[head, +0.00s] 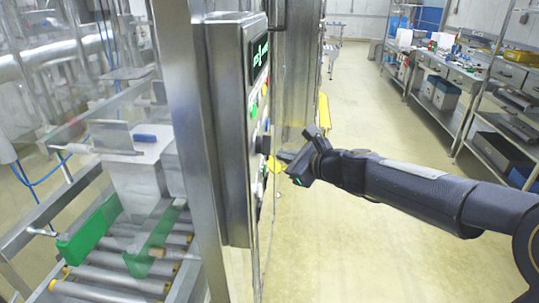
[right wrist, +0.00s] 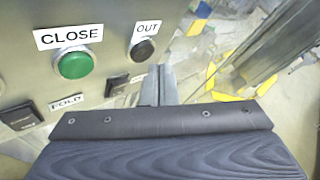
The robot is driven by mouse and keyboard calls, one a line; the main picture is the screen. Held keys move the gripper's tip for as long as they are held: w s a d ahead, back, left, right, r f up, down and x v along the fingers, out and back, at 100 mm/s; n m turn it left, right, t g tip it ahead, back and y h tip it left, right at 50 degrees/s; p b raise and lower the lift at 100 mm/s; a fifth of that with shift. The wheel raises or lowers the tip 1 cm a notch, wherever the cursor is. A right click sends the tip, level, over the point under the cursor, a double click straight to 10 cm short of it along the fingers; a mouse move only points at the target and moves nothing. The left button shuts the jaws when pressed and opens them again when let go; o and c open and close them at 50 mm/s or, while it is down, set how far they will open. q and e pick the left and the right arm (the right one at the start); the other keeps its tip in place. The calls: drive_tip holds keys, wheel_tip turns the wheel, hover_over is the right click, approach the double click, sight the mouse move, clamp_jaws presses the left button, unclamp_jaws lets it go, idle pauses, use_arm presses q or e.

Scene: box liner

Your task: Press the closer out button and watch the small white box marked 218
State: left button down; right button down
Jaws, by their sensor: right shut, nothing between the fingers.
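The control panel (head: 258,115) is seen edge-on in the head view. The right wrist view shows its black button labelled OUT (right wrist: 142,49), at the right of a green button labelled CLOSE (right wrist: 75,64). My right gripper (head: 297,177) is shut and empty, to the right of the panel in the head view. In the right wrist view its fingers (right wrist: 159,84) appear just below and right of the OUT button; I cannot tell whether they touch the panel. I can read no 218 on any box. My left gripper is not in view.
Behind the clear guard at left, a roller conveyor (head: 110,283) runs under green plates (head: 92,232). A workbench (head: 452,76) and shelves line the right; the floor between is clear.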

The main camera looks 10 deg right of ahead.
drive_tip(key=shift+a, duration=0.15)
idle(0.7)
drive_tip(key=shift+w+a, duration=0.1)
drive_tip(key=shift+a, duration=0.2)
